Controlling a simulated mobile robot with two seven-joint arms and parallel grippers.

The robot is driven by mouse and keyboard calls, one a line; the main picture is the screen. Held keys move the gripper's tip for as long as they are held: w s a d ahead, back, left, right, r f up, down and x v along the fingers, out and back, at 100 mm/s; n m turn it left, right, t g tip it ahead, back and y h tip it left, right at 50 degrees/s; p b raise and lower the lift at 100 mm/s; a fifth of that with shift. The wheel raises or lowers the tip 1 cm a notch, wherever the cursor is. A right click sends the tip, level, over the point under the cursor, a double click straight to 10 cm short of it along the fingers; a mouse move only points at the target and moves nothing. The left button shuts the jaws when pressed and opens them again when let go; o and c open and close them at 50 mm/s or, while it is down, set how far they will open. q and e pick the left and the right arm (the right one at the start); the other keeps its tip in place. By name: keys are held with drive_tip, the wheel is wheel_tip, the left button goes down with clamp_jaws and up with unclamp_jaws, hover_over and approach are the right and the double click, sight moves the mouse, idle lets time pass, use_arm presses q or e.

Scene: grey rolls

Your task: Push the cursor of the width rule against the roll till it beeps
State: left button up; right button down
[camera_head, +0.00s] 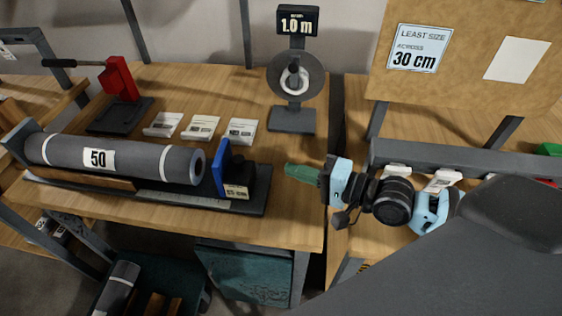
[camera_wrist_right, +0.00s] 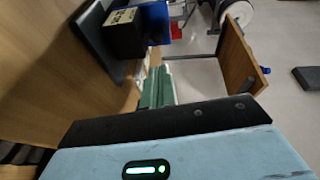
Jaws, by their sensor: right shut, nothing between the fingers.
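The grey roll (camera_head: 125,157), marked "50" with white bands, lies on the width rule (camera_head: 185,198) at the left of the table. The cursor is a blue plate (camera_head: 220,167) with a black block (camera_head: 262,184) behind it, carrying a small label that seems to read in cm. The blue plate stands just right of the roll's end, with what looks like a narrow gap. The cursor also shows in the wrist view (camera_wrist_right: 122,36). My right gripper (camera_head: 303,173), green fingers shut and empty, is right of the cursor, apart from it. My left gripper is out of view.
Several white cards (camera_head: 200,127) lie behind the roll. A stand with a "1.0 m" display (camera_head: 297,20) is behind the gripper. A "LEAST SIZE ACROSS 30 cm" sign (camera_head: 414,48) hangs at upper right. Bare table lies around the fingers.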

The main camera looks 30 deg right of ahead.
approach(226, 156)
drive_tip(key=w, duration=0.3)
drive_tip(key=shift+d+f, duration=0.1)
drive_tip(key=shift+f, duration=0.2)
drive_tip(key=shift+w, duration=0.15)
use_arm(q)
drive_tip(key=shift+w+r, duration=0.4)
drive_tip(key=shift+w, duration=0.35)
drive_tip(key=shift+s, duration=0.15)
use_arm(e)
drive_tip(key=shift+w, duration=0.1)
drive_tip(key=w+a, duration=0.1)
drive_tip(key=w+a+p, duration=0.1)
drive_tip(key=a, duration=0.1)
drive_tip(key=w+a, duration=0.1)
drive_tip(key=a, duration=0.1)
drive_tip(key=shift+w+a+p, duration=0.2)
drive_tip(key=shift+a+p, duration=0.05)
drive_tip(key=shift+p, duration=0.05)
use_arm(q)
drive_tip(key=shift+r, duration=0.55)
use_arm(e)
drive_tip(key=shift+w+a, duration=0.15)
drive_tip(key=shift+a, duration=0.15)
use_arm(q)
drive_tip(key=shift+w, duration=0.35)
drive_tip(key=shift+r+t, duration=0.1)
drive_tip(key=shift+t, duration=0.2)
